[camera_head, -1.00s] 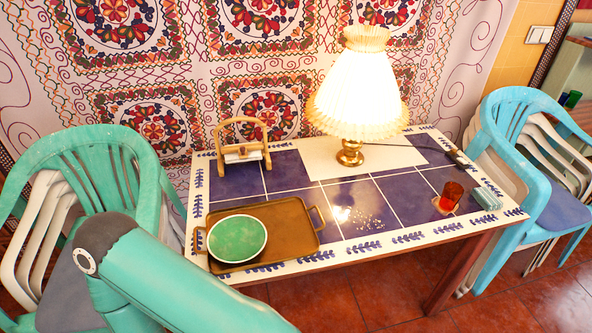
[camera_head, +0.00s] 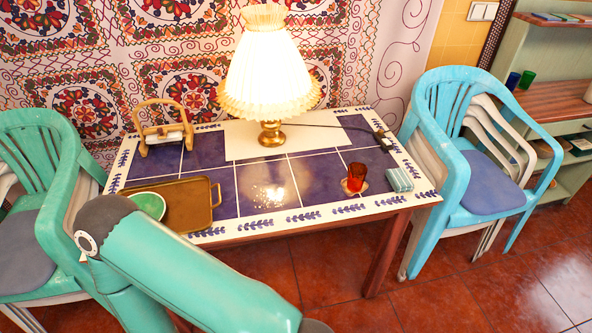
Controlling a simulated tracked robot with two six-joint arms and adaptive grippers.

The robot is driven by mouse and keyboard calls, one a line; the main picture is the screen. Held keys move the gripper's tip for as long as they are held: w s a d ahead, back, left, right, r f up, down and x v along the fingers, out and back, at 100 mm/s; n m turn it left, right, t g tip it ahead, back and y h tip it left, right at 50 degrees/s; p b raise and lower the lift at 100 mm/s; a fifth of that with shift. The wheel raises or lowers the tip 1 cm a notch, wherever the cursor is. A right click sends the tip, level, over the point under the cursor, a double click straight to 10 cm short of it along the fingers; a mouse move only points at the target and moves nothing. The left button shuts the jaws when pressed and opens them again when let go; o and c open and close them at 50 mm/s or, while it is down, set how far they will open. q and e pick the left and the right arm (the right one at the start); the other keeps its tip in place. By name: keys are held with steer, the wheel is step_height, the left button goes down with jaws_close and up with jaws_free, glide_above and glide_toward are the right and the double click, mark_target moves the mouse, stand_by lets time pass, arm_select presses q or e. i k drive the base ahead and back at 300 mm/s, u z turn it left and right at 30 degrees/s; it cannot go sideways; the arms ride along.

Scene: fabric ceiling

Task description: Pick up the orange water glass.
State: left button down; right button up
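The orange water glass (camera_head: 356,177) stands upright near the front right of the tiled table (camera_head: 300,217). It is a small, see-through red-orange tumbler, and nothing touches it but what it stands on. My teal arm crosses the lower left of the head view, in front of the table's left part. Neither of my grippers shows in the view, so their state is hidden.
A lit lamp (camera_head: 268,70) stands at the table's back. A folded striped cloth (camera_head: 399,179) lies right of the glass. A brown tray (camera_head: 190,203) with a green plate (camera_head: 148,205) is at left. Stacked chairs (camera_head: 455,180) stand close on the right.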

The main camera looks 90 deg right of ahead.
mark_target(357, 171)
steer(key=z, duration=0.05)
steer(key=k, duration=1.9)
steer(key=u, duration=0.9)
steer(key=i, duration=0.1)
steer(key=z, duration=2.3)
steer(key=i, duration=0.9)
steer(key=z, duration=0.05)
